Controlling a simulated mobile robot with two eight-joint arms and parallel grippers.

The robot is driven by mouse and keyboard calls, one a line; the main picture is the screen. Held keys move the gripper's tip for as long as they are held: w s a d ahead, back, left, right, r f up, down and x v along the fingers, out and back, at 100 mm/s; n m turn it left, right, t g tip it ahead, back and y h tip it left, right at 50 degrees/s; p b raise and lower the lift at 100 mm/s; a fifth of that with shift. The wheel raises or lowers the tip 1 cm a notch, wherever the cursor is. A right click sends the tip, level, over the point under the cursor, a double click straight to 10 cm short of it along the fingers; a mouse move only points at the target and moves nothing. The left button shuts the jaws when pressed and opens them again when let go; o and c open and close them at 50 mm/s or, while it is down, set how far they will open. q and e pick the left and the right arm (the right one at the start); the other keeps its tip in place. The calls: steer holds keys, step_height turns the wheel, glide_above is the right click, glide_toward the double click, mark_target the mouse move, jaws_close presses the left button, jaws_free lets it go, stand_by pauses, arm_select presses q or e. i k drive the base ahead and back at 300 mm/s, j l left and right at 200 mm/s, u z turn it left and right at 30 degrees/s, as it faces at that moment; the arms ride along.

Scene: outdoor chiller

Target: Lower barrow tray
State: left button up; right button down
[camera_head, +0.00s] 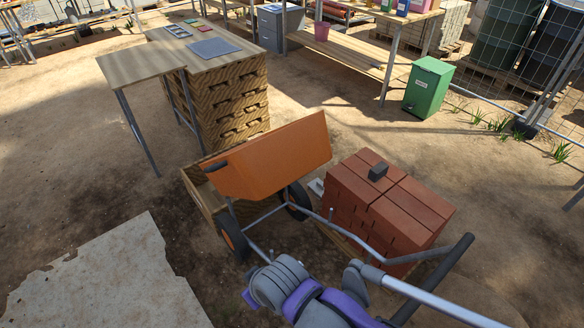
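The barrow's orange tray (270,160) is tipped up, its broad orange face towards me, over a low wooden box (203,194). My grey and purple arm parts cover the lower middle and hide some of the frame. I make out no fingertips of either gripper, and cannot tell whether anything touches the barrow.
A stack of red bricks (395,205) with a small dark block (378,172) on top stands right beside the barrow. A pallet stack (228,100) and small table (140,64) are behind. A green box (428,87) stands farther right. A pale slab (110,280) lies lower left.

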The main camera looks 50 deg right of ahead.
mark_target(258, 168)
steer(key=i+j+z, duration=1.1)
steer(key=i, duration=0.2)
steer(key=i+j+z, duration=0.35)
steer(key=i+j, duration=0.15)
steer(key=i+z, duration=0.4)
steer(key=i+j+z, duration=0.25)
steer(key=i+z, duration=0.2)
steer(key=l, duration=0.25)
steer(key=k+z, duration=0.05)
steer(key=k, duration=0.05)
